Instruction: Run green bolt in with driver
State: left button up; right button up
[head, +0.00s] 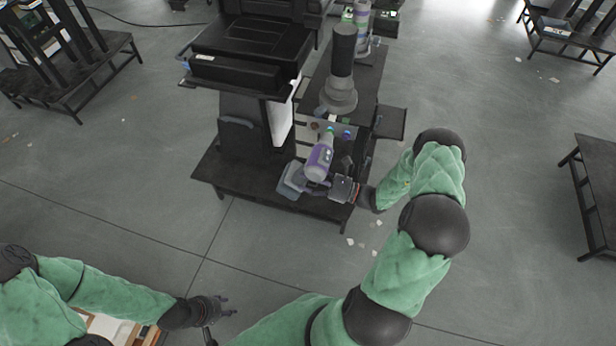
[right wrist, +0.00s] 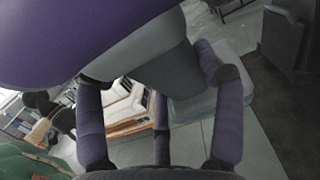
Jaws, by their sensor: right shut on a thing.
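A purple driver (head: 320,159) with a grey handle and a grey base (head: 291,181) is in the right gripper. My right gripper (head: 321,186) is shut around its handle. In the right wrist view, the fingers stand around the grey handle (right wrist: 165,73), with the purple body (right wrist: 75,35) above. The driver's front end points toward a pale panel (head: 343,128) with small coloured pieces. A small green piece (head: 330,129), seemingly the green bolt, shows just beyond the driver's nose; whether they touch cannot be told. My left gripper (head: 218,309) is open and empty at lower left.
A dark bench (head: 240,190) carries the panel, a black column with a grey base (head: 339,95) and a black machine (head: 240,60). Dark tables stand at right (head: 597,170) and upper left. Open floor lies between.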

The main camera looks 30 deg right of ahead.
jog(key=shift+w+d+r, duration=0.1)
jog(key=shift+w+d, duration=0.35)
jog(key=shift+d, duration=0.1)
dwell(1.3)
dwell(0.4)
jog(key=shift+w+d, duration=0.4)
jog(key=shift+d, duration=0.15)
dwell(2.4)
jog(key=shift+s+a+p, duration=0.1)
jog(key=shift+a+p, duration=0.05)
jog(key=shift+p, duration=0.25)
jog(key=shift+s+a+p, duration=0.9)
jog(key=shift+s+a, duration=0.65)
jog(key=shift+a, duration=0.4)
jog(key=shift+s+a+p, duration=0.7)
jog(key=shift+s+a, duration=0.6)
jog(key=shift+a, duration=0.1)
